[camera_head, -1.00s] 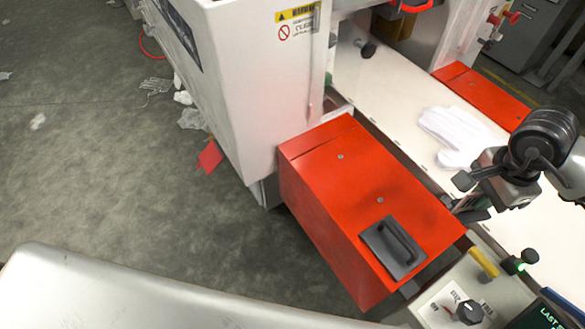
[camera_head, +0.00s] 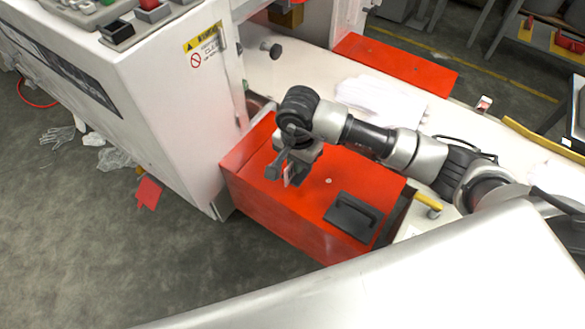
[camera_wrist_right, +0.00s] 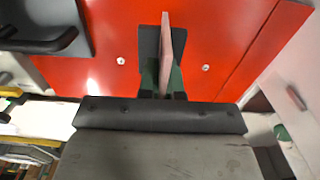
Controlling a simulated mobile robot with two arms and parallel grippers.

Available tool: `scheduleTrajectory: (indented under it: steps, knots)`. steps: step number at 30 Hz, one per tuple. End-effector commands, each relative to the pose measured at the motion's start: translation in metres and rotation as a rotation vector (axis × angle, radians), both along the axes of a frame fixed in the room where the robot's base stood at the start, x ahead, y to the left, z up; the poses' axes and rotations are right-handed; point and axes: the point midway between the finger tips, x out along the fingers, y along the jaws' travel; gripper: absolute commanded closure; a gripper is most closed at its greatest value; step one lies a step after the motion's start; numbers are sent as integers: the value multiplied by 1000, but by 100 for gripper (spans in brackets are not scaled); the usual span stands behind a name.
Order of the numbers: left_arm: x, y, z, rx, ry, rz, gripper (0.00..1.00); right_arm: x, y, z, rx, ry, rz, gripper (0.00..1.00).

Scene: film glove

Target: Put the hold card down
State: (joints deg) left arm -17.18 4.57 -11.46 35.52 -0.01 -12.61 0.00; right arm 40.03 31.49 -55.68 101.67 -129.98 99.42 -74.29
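My right gripper (camera_head: 289,172) is over the red machine cover (camera_head: 262,205), pointing down at it. It is shut on a thin, pale pinkish card, the hold card (camera_wrist_right: 166,50), seen nearly edge-on between the fingers (camera_wrist_right: 162,82) in the right wrist view. In the head view only a small pale and reddish sliver of the card shows by the fingertips. I cannot tell whether the card's lower edge touches the cover. My left gripper is not in view.
A black handle plate (camera_head: 353,216) sits on the cover's right part. The white machine housing (camera_head: 150,95) rises to the left. White gloves (camera_head: 380,98) lie on the pale belt behind my arm. A red card (camera_head: 148,193) and film scraps (camera_head: 112,159) lie on the floor.

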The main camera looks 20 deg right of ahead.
Motion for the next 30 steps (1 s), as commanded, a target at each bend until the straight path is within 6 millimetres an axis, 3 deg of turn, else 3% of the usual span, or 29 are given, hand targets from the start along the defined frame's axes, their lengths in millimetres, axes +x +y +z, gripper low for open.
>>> scheduleTrajectory:
  steps: [7, 14, 25, 30]
  knots:
    - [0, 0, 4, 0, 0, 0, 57, 3, 9, -14, 1, 4, -2, 100]
    - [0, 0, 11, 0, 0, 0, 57, 3, 9, -45, 0, 3, -2, 100]
    - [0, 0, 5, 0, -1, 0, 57, 4, 8, -51, -1, -1, 0, 100]
    - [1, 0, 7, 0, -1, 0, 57, 4, 8, -49, 0, 0, 0, 71]
